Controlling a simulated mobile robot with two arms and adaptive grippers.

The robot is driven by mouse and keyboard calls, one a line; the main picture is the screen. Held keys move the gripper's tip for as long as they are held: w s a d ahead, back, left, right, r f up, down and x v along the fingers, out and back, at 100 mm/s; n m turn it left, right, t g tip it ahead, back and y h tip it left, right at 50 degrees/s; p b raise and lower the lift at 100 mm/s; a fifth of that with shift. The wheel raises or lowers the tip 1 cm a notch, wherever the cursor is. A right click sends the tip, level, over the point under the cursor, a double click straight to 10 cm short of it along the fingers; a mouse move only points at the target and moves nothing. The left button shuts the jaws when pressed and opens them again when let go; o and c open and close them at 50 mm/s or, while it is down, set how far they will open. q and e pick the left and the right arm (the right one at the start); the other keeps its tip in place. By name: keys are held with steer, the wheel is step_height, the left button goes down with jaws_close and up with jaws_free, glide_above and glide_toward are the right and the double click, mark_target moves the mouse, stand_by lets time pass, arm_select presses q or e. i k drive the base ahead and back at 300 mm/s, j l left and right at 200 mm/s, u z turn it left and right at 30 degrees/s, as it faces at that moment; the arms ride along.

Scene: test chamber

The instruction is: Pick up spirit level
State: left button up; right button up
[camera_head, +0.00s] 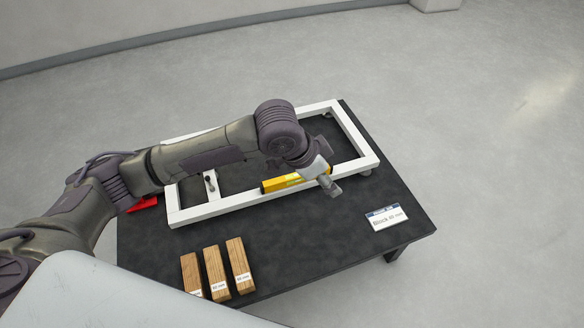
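The yellow spirit level (283,184) lies along the front side of a white rectangular frame (235,205) on a black table (330,245). My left arm reaches across the frame from the left. My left gripper (329,184) is at the right end of the spirit level and covers that end. The fingers are small and partly hidden, so I cannot tell whether they are open or shut on the level. My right gripper is not in view.
Three labelled wooden blocks (215,270) stand at the table's front left. A white card (387,217) lies at the right. A red object (143,203) shows at the left edge, partly behind my arm. The front middle of the table is clear.

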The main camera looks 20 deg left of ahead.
mark_target(283, 181)
steer(key=i+j, duration=0.9)
steer(key=j, duration=0.1)
